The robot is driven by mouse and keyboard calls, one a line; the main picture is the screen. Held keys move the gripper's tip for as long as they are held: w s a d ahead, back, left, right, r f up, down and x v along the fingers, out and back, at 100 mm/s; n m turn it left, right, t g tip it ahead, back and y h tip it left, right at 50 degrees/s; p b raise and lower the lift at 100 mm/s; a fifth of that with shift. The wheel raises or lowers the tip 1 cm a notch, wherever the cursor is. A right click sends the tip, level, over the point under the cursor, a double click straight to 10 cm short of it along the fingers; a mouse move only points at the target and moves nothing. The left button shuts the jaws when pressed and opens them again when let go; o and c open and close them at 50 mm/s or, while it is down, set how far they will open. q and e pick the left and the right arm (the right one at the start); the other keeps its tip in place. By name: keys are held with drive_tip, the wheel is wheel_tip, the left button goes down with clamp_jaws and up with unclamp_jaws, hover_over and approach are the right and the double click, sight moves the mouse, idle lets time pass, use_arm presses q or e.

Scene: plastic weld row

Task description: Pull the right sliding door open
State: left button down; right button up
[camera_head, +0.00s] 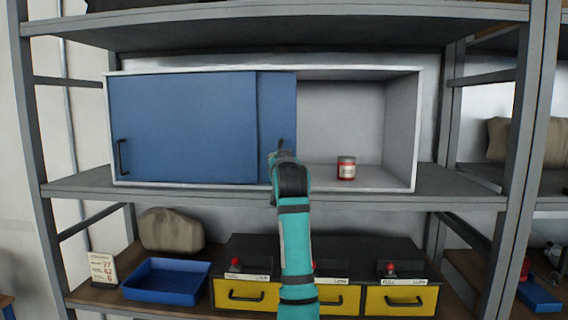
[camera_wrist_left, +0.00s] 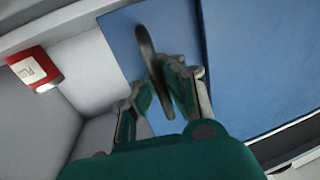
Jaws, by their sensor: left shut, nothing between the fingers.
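The white cabinet (camera_head: 362,70) on the shelf has two blue sliding doors. The left door (camera_head: 190,125) has a dark handle (camera_head: 122,157) at its left edge. The right door (camera_head: 277,105) shows as a narrow blue strip beside it, with the cabinet's right part open. My left gripper (camera_head: 281,156) is at this strip, shut and empty. In the left wrist view, the right door's dark handle (camera_wrist_left: 146,48) stands right at the fingertips (camera_wrist_left: 156,82); I cannot tell whether they touch it. In the head view the arm hides the handle's lower part. My right gripper is not in view.
A red and white jar (camera_head: 346,168) stands inside the open right part; it also shows in the left wrist view (camera_wrist_left: 35,68). Below are yellow drawers (camera_head: 402,300), a blue tray (camera_head: 166,281) and a tan sack (camera_head: 171,230). Shelf posts (camera_head: 525,150) flank the cabinet.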

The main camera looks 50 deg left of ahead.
use_arm(q)
drive_tip(key=c, duration=2)
unclamp_jaws()
drive_tip(key=shift+f, duration=0.3)
drive_tip(key=o, duration=0.6)
drive_tip(key=shift+r, duration=0.25)
drive_tip(key=v, duration=1.2)
drive_tip(key=shift+s, duration=0.1)
